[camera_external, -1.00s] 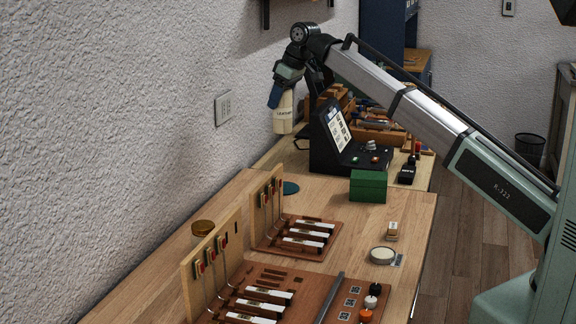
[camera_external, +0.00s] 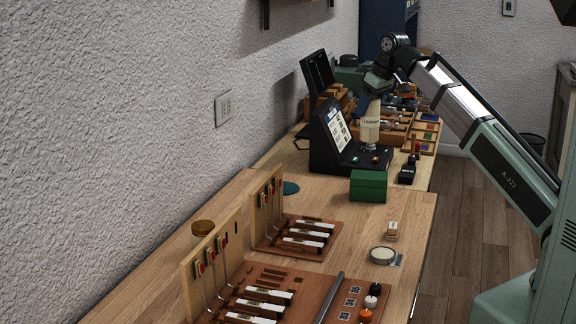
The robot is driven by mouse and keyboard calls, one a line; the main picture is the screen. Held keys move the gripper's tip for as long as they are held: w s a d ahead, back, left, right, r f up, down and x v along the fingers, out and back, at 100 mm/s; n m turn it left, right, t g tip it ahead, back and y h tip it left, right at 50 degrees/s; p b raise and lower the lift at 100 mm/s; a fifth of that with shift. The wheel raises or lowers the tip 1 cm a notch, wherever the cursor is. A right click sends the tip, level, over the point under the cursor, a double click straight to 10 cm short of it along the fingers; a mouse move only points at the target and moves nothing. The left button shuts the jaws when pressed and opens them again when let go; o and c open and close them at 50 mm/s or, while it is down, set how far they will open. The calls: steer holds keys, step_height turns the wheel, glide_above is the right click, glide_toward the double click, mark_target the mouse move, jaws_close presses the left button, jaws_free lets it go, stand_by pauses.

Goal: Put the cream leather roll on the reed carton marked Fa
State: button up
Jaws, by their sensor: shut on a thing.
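My gripper (camera_external: 374,90) is shut on the cream leather roll (camera_external: 371,124), which hangs upright below it with dark lettering on its side. The roll is in front of the wooden racks and by the right side of the black console, seemingly above its base; the exact gap is unclear. I cannot make out the mark Fa on any carton, so I cannot tell which thing is that reed carton.
The black console (camera_external: 328,150) with a tilted screen stands at mid-bench. A green box (camera_external: 368,186) is nearer, with a black device (camera_external: 407,170) to its right. Wooden racks (camera_external: 395,137) of small parts fill the back. Piano-key models (camera_external: 300,236) stand in front.

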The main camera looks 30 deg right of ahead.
mark_target(369, 141)
steer(key=shift+s+d+f, duration=0.1)
steer(key=shift+s+f, duration=0.4)
steer(key=shift+s, duration=0.05)
steer(key=shift+w+f, duration=0.1)
steer(key=shift+f, duration=4.6)
steer(key=shift+f, duration=0.1)
steer(key=o, duration=1.1)
steer(key=v, duration=1.2)
